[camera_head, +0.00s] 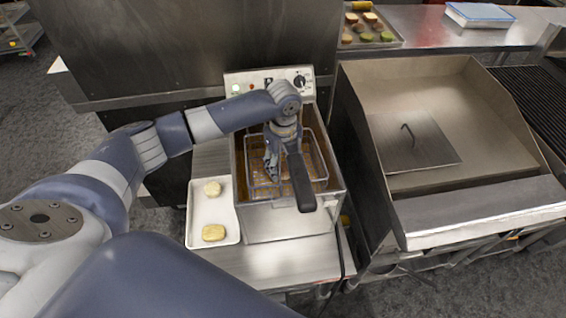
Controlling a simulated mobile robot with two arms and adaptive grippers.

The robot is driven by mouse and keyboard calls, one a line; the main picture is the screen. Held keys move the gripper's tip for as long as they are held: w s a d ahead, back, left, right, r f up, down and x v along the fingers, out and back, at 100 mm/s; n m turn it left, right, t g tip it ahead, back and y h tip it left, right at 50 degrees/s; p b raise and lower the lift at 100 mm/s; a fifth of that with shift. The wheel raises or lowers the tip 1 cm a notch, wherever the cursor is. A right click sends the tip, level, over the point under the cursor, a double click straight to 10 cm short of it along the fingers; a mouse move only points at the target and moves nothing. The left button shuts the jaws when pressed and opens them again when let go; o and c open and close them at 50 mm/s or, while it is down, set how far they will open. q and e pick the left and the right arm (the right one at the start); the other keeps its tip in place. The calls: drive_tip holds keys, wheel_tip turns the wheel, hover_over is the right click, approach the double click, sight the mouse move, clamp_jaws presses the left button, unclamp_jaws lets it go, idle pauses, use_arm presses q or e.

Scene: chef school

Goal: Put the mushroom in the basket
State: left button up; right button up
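The wire basket (318,178) sits in the fryer, with its black handle (300,183) pointing toward the front. My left gripper (271,171) points down into the left part of the basket. Its fingers are small and partly hidden, so I cannot tell whether they are open or shut, or whether they hold anything. A small pale round piece (212,188) and a yellowish piece (213,232) lie on the white tray left of the fryer. I cannot tell whether either is the mushroom. My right gripper is not in view.
The fryer (292,222) stands on a steel counter, with a control panel (270,82) behind it. A flat griddle (440,185) with raised walls is to the right. A tray of food pieces (370,45) and a blue-white box (480,15) are at the back.

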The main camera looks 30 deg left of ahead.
sight(283, 166)
use_arm(q)
drive_tip(key=shift+o, duration=1.1)
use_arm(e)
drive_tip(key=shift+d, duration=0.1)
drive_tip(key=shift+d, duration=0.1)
use_arm(q)
drive_tip(key=shift+r, duration=0.15)
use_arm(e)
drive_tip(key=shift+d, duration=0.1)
use_arm(q)
drive_tip(key=shift+w+r, duration=0.1)
drive_tip(key=shift+r, duration=0.25)
wheel_tip(283, 166, up, 12)
drive_tip(key=b, duration=0.2)
drive_tip(key=shift+r+b, duration=0.2)
drive_tip(key=shift+b, duration=0.15)
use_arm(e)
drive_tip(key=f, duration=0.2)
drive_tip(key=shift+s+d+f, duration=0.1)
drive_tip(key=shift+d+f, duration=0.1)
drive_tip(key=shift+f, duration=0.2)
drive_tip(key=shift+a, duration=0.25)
